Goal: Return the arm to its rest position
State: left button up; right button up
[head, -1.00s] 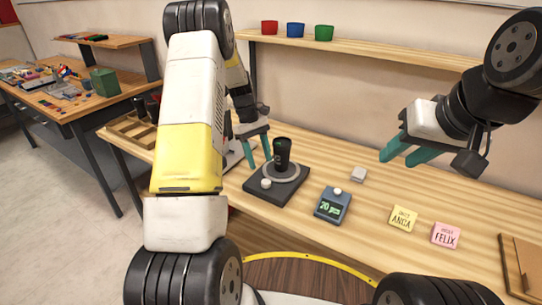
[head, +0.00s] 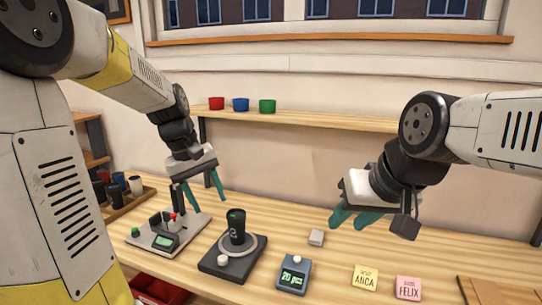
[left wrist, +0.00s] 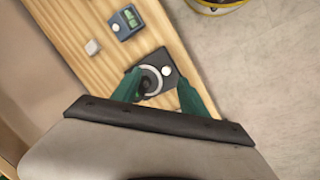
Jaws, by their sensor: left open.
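My left gripper (head: 206,202) is open and empty, raised above the bench near the marker device (head: 165,236) and to the upper left of the black tumbler. The tumbler (head: 237,226) stands upright on a round plate on a dark base (head: 231,264). In the left wrist view, the open teal fingers (left wrist: 158,92) appear on either side of the tumbler (left wrist: 147,82), seen from above; the gap to it cannot be judged there. My right gripper (head: 349,224) hangs over the bench on the right, empty, its fingers apart.
A blue-grey counter (head: 293,275) reads "20 pcs". A small grey block (head: 316,237), a yellow note (head: 365,277) and a pink note (head: 408,288) lie on the bench. Red, blue and green cups stand on the shelf (head: 330,118). A wooden tray (head: 128,197) holds several tumblers.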

pick_arm(q)
jog(key=s+d+r+m+t, duration=0.1)
jog(key=s+r+m+t, duration=0.1)
jog(key=s, duration=0.6)
jog(key=s+d+r+m+t, duration=0.1)
jog(key=s+r+m+t, duration=0.1)
jog(key=s, duration=0.6)
jog(key=shift+r+m+t, duration=0.3)
jog(key=shift+r+m, duration=0.05)
jog(key=shift+m, duration=0.35)
